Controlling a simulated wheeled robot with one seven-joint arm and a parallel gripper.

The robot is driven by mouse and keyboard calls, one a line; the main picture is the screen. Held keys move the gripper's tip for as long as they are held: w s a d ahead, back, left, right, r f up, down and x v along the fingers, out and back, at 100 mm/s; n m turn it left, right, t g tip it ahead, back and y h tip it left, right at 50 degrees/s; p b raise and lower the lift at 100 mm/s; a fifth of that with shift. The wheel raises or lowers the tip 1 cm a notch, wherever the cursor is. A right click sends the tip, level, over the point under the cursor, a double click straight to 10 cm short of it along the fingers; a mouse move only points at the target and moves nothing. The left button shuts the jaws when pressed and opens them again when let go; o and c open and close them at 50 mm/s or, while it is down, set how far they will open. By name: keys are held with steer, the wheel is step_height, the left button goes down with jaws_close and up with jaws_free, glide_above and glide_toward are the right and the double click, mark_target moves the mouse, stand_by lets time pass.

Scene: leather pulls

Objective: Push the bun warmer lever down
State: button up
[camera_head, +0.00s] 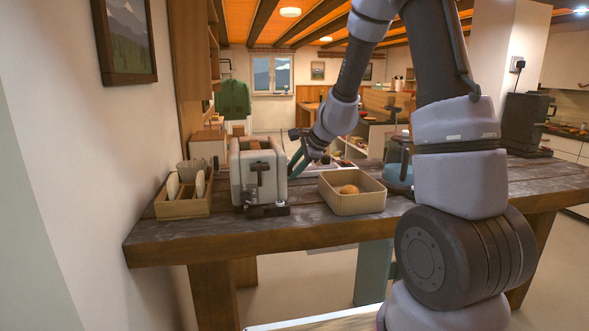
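The bun warmer (242,176), a pale toaster-like box with dark trim, stands on the wooden table towards its left end. Its front has a dark vertical slot. The black lever (260,166) appears near the top of that slot. Something brown shows in its top opening. My gripper (296,166) is just right of the bun warmer, its dark teal fingers pointing down and left. It is small in view, and I cannot tell whether it touches the side or how far apart the fingers are.
A wooden rack (184,208) with upright pale slices stands left of the bun warmer, near the wall.

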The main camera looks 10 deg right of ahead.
jaws_close()
stand_by(1.1)
